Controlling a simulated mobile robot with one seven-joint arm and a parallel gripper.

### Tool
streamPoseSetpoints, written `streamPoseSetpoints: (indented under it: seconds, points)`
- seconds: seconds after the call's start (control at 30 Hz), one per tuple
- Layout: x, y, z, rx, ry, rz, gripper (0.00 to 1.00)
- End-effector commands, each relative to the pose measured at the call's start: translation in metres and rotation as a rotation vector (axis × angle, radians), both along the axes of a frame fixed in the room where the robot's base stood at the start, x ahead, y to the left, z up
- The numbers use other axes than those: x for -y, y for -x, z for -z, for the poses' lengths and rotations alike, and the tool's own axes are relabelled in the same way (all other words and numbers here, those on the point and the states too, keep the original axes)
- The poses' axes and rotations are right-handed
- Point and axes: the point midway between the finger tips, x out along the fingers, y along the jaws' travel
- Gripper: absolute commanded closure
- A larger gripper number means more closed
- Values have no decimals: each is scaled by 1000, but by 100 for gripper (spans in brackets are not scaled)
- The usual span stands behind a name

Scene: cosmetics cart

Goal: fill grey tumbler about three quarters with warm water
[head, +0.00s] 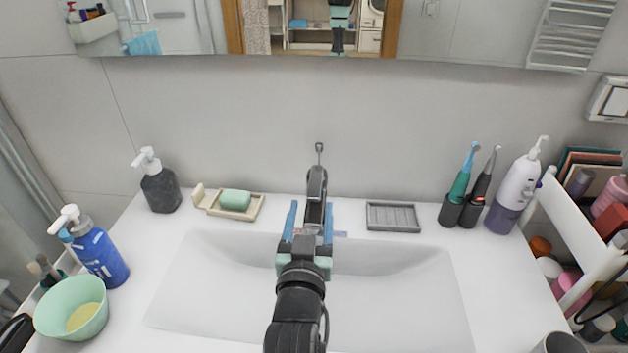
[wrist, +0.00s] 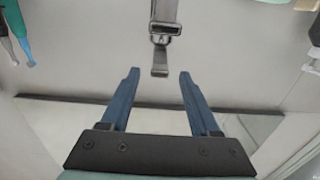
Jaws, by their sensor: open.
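A grey tumbler (head: 560,343) stands at the bottom right corner of the head view, mostly cut off by the frame edge; its contents are hidden. The dark metal tap (head: 316,185) rises behind the white basin (head: 400,300), with a thin lever (head: 319,147) on top. My gripper (head: 311,207) is open and empty above the basin, in line with the tap and partly hiding it. In the wrist view the tap (wrist: 165,25) points toward my open fingers (wrist: 158,74), its end lying between or just beyond the fingertips; the depth is unclear. No running water shows.
A soap dish (head: 255,211) with green soap and a dark dispenser (head: 161,190) stand left of the tap. A grey tray (head: 393,217), toothbrush holders (head: 451,210) and a white-purple bottle (head: 510,190) stand right. A blue bottle (head: 103,258) and green bowl (head: 66,300) are far left.

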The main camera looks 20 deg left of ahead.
Motion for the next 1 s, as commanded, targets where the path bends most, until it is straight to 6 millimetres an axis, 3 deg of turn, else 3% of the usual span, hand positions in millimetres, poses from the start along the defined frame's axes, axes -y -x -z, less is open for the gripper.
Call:
streamPoseSetpoints:
  seconds: [0.2,0.4,0.6,0.93,1.0]
  points:
    - [-11,-38,-2,1,1,0,38]
    - [-18,-62,-1,1,1,0,38]
    - [-21,-74,-1,1,1,0,38]
    - [-22,-76,-1,1,1,0,38]
    - [-22,-76,-1,1,1,0,50]
